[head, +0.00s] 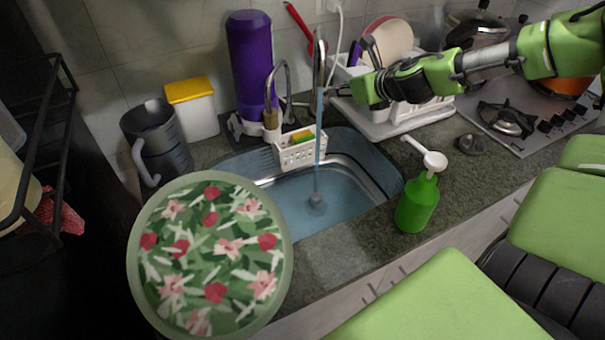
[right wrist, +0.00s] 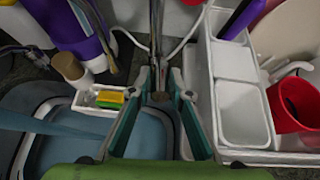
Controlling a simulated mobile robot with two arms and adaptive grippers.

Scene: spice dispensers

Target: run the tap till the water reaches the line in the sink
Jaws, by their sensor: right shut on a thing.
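The metal tap (head: 319,60) stands behind the sink (head: 385,186), and a blue stream of water (head: 317,150) falls from it. Water (head: 335,199) covers the sink floor around the drain; I cannot make out a line on the wall. My right gripper (head: 343,91) reaches in from the right beside the tap. In the right wrist view its fingers (right wrist: 162,84) are closed at the tap's handle, which they mostly hide. My left gripper is out of view.
A green soap bottle (head: 417,205) stands right of the sink. A white caddy (head: 300,153) with a sponge sits at its back edge. A dish rack (head: 420,113) is behind right, a purple bottle (head: 251,62) behind left. A round floral tray (head: 209,255) fills the front left.

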